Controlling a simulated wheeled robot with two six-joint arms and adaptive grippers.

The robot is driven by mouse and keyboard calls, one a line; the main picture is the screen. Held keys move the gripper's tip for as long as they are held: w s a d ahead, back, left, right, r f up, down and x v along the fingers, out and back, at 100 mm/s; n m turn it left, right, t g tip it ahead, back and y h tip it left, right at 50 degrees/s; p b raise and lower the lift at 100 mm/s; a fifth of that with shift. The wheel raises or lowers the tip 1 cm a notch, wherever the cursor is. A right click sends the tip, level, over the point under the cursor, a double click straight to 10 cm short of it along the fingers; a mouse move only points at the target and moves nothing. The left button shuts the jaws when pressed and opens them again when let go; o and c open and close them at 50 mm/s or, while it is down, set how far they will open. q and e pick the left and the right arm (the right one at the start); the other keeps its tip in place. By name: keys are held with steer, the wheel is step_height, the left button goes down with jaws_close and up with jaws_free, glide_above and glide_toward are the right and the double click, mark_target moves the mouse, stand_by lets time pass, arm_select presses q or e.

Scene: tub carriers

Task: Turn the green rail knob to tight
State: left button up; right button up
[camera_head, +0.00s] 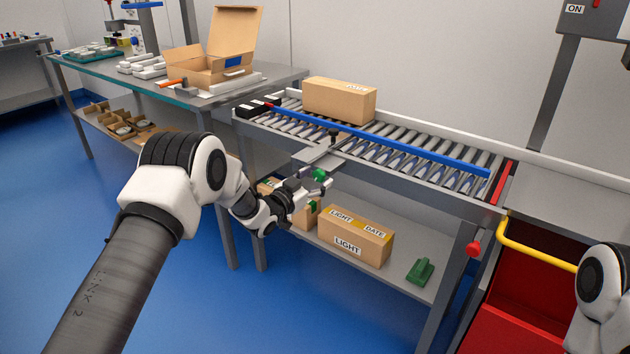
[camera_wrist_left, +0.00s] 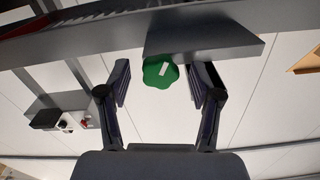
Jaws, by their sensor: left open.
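The green rail knob (camera_head: 319,175) sits under a grey bracket plate (camera_head: 318,158) at the front of the roller conveyor. In the left wrist view, the lobed green knob (camera_wrist_left: 154,73) has a short white mark on its face and is partly covered by a dark grey plate (camera_wrist_left: 203,40). My left gripper (camera_head: 311,190) is open at the knob. In the left wrist view its fingers (camera_wrist_left: 161,82) stand on either side of the knob, with gaps visible; contact is not apparent. Part of my right arm shows at lower right; its gripper is out of view.
A blue guide rail (camera_head: 385,140) runs along the roller conveyor (camera_head: 420,178), with a carton (camera_head: 339,100) on the rollers. Below, a shelf holds a labelled carton (camera_head: 355,237) and a green object (camera_head: 420,271). A red knob (camera_head: 473,249) and yellow-handled red cart (camera_head: 527,290) stand right.

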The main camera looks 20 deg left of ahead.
arm_select(q)
steer(key=c, duration=1.2)
steer(key=shift+o, duration=0.3)
